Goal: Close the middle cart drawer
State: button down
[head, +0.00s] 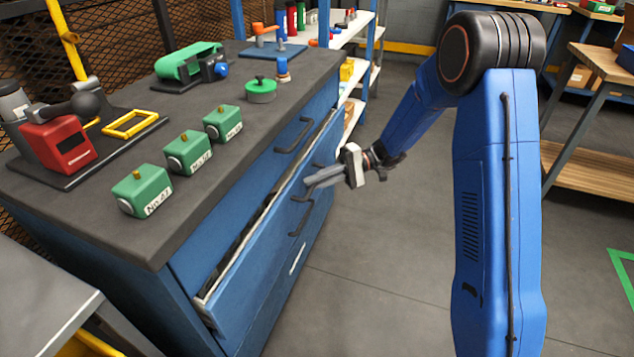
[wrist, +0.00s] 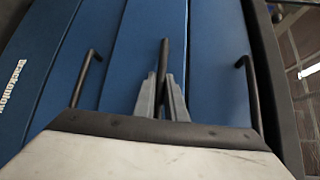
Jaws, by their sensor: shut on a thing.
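The blue cart's middle drawer (head: 255,240) stands partly open, with a dark gap showing behind the pale top edge of its front. The fingers also show in the wrist view (wrist: 163,92), one on each side of the bar. They partly hide the handle in the head view.
Another drawer handle (head: 293,135) sits above and one (head: 301,218) below. The cart top (head: 215,165) carries green boxes (head: 142,190), a red device (head: 60,145) and other parts. A shelf rack (head: 350,75) stands behind. Floor right of the cart is clear.

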jog(key=a, duration=0.1)
jog(key=w+a, duration=0.1)
jog(key=a, duration=0.1)
jog(key=shift+w+a, duration=0.2)
jog(key=shift+a, duration=0.05)
jog(key=c, duration=2.1)
grip_release()
jog(key=shift+a, duration=0.1)
jog(key=v, duration=1.7)
jog(key=shift+d, duration=0.35)
jog(key=shift+r, duration=0.1)
